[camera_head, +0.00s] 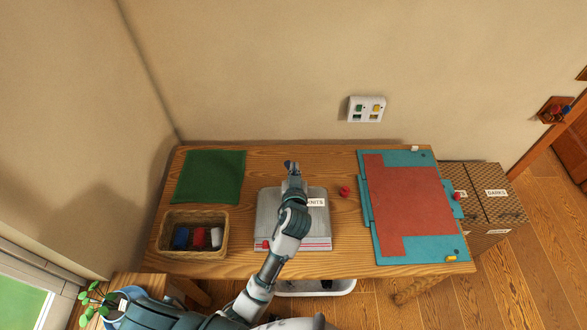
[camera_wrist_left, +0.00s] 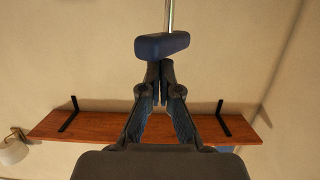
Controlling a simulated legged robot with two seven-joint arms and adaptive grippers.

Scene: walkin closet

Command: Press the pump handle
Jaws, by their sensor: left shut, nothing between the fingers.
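The pump handle is a dark blue block (camera_wrist_left: 162,46) on a thin metal rod in the left wrist view. My left gripper (camera_wrist_left: 159,82) is shut and empty, its fingertips right at the edge of the block; I cannot tell if they touch. In the head view my left gripper (camera_head: 292,168) is over the back of a grey flat pack (camera_head: 268,209) labelled KNITS, with a red strip along its front. I cannot make out the handle there; my gripper and arm cover part of that area. My right gripper is not in view.
On the wooden table (camera_head: 335,262) stand a green mat (camera_head: 210,176), a wicker basket (camera_head: 167,240) with rolled items, a red knob (camera_head: 344,191) and a teal board with red cloth (camera_head: 405,205). A wall switch plate (camera_head: 366,109) is behind. A shelf (camera_wrist_left: 90,125) shows in the wrist view.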

